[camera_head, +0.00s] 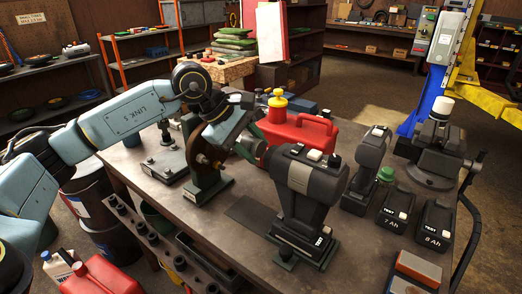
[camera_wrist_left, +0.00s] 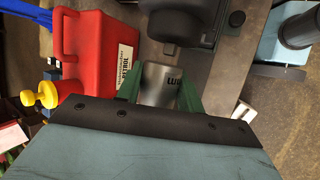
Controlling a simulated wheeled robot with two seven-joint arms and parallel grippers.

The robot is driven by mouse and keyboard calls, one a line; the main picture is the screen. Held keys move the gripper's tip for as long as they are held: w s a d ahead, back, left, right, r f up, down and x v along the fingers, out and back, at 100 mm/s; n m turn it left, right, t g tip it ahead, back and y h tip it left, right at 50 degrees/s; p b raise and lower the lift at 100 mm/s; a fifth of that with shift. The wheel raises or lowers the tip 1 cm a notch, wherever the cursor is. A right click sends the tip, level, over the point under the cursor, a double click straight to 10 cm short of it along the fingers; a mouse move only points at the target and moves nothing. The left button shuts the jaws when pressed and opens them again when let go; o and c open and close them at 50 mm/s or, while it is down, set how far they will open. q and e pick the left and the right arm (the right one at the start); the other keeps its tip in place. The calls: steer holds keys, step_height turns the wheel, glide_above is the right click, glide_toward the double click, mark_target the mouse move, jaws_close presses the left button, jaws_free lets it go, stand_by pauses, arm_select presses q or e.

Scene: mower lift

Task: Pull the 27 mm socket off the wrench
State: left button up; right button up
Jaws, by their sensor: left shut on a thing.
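The impact wrench (camera_head: 308,180) stands upright on its battery on the workbench, its nose toward my left gripper (camera_head: 256,143). In the left wrist view its dark body (camera_wrist_left: 190,18) is at the top with the drive end (camera_wrist_left: 170,48) pointing down. My left gripper (camera_wrist_left: 160,92) has its green fingers closed on both sides of the silver socket (camera_wrist_left: 160,78), which carries dark lettering, only partly readable. The socket lies in front of the drive end, and part of the drive shows above it. I cannot tell whether they still touch. My right gripper is not in view.
A red petrol can (camera_head: 298,133) with a yellow cap stands close behind the gripper. A second power tool (camera_head: 368,165), batteries (camera_head: 393,214) and a vise (camera_head: 436,150) are to the right. A dark mat (camera_head: 250,213) lies on bare bench in front.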

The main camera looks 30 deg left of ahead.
mark_target(253, 138)
arm_select(q)
steer(key=shift+r+p, duration=2.4)
steer(key=shift+r, duration=1.65)
